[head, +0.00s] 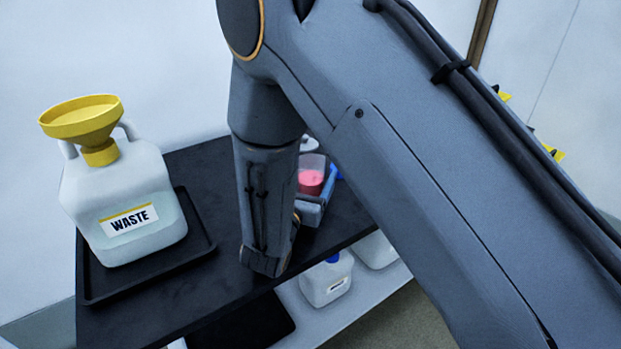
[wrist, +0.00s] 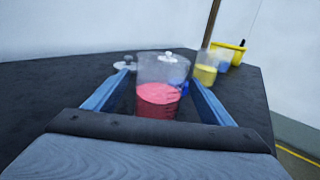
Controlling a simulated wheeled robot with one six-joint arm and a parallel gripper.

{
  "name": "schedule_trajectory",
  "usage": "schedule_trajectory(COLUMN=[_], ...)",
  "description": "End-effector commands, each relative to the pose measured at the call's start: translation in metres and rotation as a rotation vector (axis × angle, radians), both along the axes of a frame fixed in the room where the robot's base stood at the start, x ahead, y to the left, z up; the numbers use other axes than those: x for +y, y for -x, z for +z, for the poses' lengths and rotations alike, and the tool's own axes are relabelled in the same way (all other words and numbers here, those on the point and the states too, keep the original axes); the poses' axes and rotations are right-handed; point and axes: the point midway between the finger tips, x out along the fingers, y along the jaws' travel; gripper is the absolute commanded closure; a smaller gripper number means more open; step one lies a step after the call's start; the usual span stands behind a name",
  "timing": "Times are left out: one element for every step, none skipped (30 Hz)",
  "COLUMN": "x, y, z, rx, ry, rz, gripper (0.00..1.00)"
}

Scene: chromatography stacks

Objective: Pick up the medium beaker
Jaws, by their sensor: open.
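A clear beaker with pink-red liquid (wrist: 158,95) stands upright on the dark table top in the wrist view. Two smaller-looking containers stand farther back to the right, one with yellow liquid (wrist: 205,72) and one bluish (wrist: 224,62). I cannot tell for sure from size which one is the medium beaker. My gripper (wrist: 160,84) is open, its blue fingers on the left and right of the pink-red beaker. A small gap seems to show on each side; contact is not clear. In the head view the pink-red beaker (head: 311,179) is partly hidden by my arm.
A white waste jug (head: 125,205) with a yellow funnel (head: 82,122) stands in a black tray (head: 205,242) on the left. White bottles (head: 327,283) stand on the lower shelf. A small shiny object (wrist: 125,65) is behind my left finger. A yellow item (wrist: 238,49) is at the back right.

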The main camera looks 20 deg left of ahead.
Motion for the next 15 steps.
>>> schedule_trajectory(x=[-0.0007, 0.0002, 0.0008, 0.0009, 0.0010, 0.0010, 0.0011, 0.0010, 0.0010, 0.0009, 0.0009, 0.0009, 0.0009, 0.0008, 0.0008], y=[-0.0053, -0.0069, -0.0082, -0.0086, -0.0086, -0.0084, -0.0083, -0.0083, -0.0083, -0.0083, -0.0082, -0.0082, -0.0082, -0.0082, -0.0082], z=[-0.0002, -0.0002, -0.0003, -0.0004, -0.0005, -0.0005, -0.0005, -0.0005, -0.0005, -0.0005, -0.0005, -0.0004, -0.0004, -0.0004, -0.0004], rx=[0.000, 0.000, 0.001, 0.001, 0.001, 0.001, 0.000, 0.000, 0.000, 0.000, 0.000, 0.000, 0.000, 0.000, 0.000], ry=[0.000, 0.000, 0.001, 0.001, 0.001, 0.001, 0.001, 0.001, 0.001, 0.001, 0.001, 0.001, 0.001, 0.001, 0.001], rz=[-0.002, 0.000, 0.001, 0.002, 0.002, 0.003, 0.002, 0.002, 0.002, 0.002, 0.002, 0.002, 0.002, 0.002, 0.002], gripper=[0.24, 0.24, 0.24, 0.24, 0.24, 0.24, 0.24, 0.24, 0.27, 0.32, 0.37, 0.44, 0.49, 0.54, 0.61])
